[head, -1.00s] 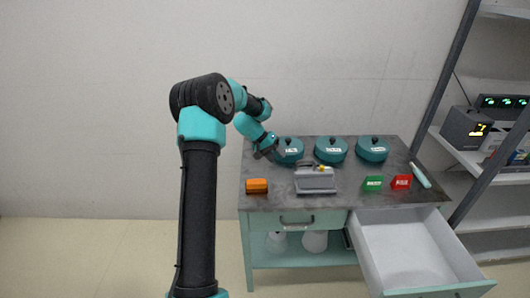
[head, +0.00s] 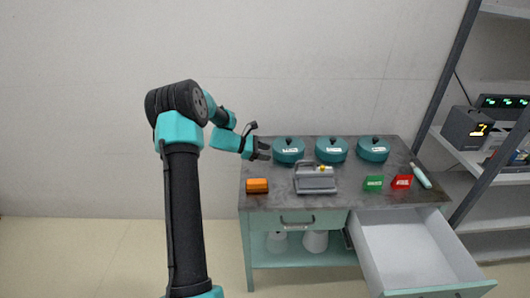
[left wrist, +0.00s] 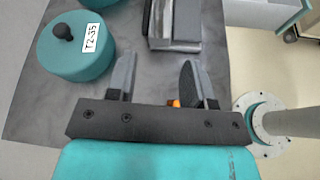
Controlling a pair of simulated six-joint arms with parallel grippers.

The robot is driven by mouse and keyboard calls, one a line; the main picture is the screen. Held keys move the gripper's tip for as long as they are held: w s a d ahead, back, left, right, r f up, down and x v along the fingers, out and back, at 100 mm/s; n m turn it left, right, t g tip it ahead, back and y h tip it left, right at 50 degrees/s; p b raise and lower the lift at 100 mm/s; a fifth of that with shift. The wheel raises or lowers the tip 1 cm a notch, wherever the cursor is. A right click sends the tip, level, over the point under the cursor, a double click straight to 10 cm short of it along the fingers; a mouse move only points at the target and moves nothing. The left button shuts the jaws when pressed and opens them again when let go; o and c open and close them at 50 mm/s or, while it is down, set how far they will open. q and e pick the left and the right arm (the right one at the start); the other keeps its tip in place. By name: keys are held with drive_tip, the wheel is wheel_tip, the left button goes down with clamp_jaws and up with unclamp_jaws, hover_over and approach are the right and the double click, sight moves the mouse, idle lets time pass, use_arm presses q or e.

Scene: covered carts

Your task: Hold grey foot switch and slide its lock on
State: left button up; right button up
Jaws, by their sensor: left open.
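The grey foot switch (head: 316,184) sits on the dark cart top near its front middle, with a small yellow part (head: 324,168) on its upper side. It also shows at the top of the left wrist view (left wrist: 174,44), partly cut off. My left gripper (head: 265,151) is at the left back of the cart top, left of the foot switch and apart from it. In the left wrist view its two fingers (left wrist: 160,80) are spread with nothing between them. The right gripper is not in view.
Three teal lidded pots stand along the back; the left one (head: 288,150) is close to my left gripper. An orange block (head: 257,186) lies at front left. Green (head: 373,183) and red (head: 401,182) signs stand right. An open drawer (head: 405,250) juts out in front.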

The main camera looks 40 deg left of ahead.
sight(303, 162)
use_arm(q)
drive_tip(key=x, duration=1.7)
drive_tip(key=shift+w+d+f, duration=0.1)
drive_tip(key=shift+d, duration=0.05)
drive_tip(key=shift+c, duration=0.4)
clamp_jaws()
idle(0.9)
